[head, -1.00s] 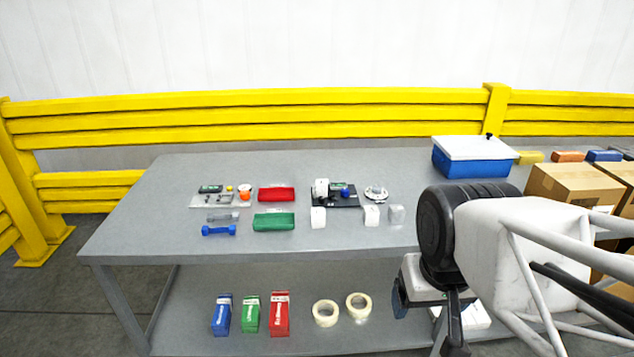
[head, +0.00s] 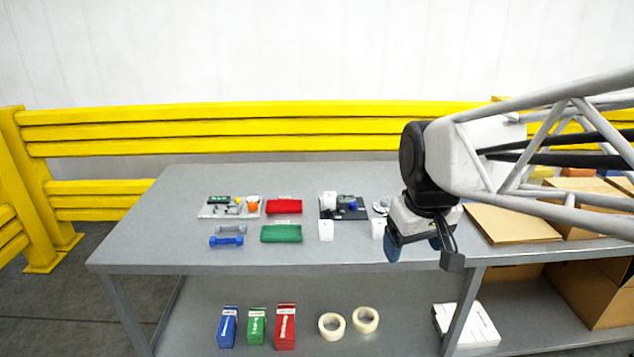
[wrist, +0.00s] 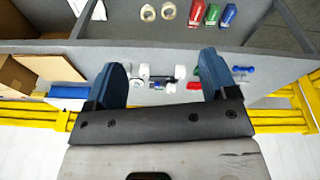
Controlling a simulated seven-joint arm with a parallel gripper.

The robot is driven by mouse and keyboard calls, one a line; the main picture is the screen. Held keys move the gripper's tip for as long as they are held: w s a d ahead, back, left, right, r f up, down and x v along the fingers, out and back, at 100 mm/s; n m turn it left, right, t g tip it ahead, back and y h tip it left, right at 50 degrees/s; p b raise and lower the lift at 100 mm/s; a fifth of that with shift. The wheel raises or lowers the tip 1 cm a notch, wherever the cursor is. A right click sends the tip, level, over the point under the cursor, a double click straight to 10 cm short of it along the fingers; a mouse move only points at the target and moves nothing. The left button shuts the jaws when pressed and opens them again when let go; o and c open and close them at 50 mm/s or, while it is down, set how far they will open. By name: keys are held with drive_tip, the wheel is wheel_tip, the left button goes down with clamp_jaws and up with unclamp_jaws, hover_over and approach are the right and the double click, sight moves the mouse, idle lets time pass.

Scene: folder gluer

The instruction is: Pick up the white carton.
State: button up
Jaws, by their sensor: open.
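Several white boxes are in view, and I cannot tell which one is the carton.
Red (head: 285,206) and green (head: 281,233) cloth-like blocks and blue dumbbells (head: 227,240) lie on the tabletop. The lower shelf holds blue, green and red boxes (head: 256,327) and two tape rolls (head: 332,325). Brown cartons (head: 512,222) crowd the right. The left tabletop is clear.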

drive_tip(key=w+a+r+n, duration=0.15)
drive_tip(key=w+n, duration=0.25)
drive_tip(key=w, duration=1.3)
drive_tip(key=n+g, duration=0.2)
drive_tip(key=n, duration=0.9)
hover_over(330, 194)
drive_tip(key=s, duration=0.1)
drive_tip(key=f, duration=2)
drive_tip(key=shift+s+d+f, duration=0.1)
drive_tip(key=shift+d+f, duration=0.1)
drive_tip(key=shift+f, duration=0.1)
drive_tip(key=shift+w+a+f+n, duration=0.1)
drive_tip(key=shift+w+f+n, duration=0.3)
drive_tip(key=shift+w+f, duration=0.1)
drive_tip(key=shift+f, duration=1.3)
drive_tip(key=shift+a+f, duration=0.1)
drive_tip(key=shift+f, duration=2.5)
